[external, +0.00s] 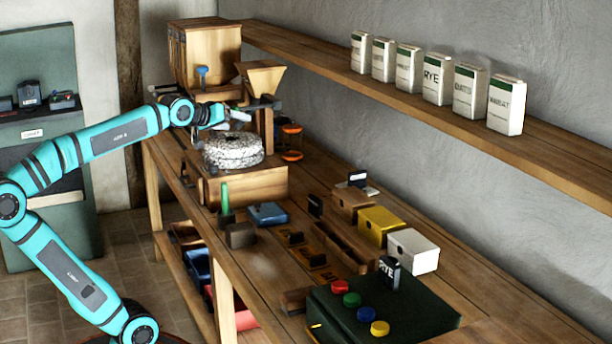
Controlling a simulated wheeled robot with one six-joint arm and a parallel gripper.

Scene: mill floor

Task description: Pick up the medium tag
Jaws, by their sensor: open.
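My gripper (238,117) is at the far end of the bench, just above and behind the speckled millstone (233,148), near the wooden hopper (262,78). It is open, and I see nothing held in it. Several flat dark pieces (295,238) lie in a row on the bench. I cannot tell which one is the medium tag; its lettering is too small to read.
Brown, yellow (381,231) and white (413,251) boxes stand along the bench's right side. A dark green box (385,312) with coloured buttons is in front. The wall shelf (400,100) holds several labelled bags. A blue pad (268,214) lies before the mill.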

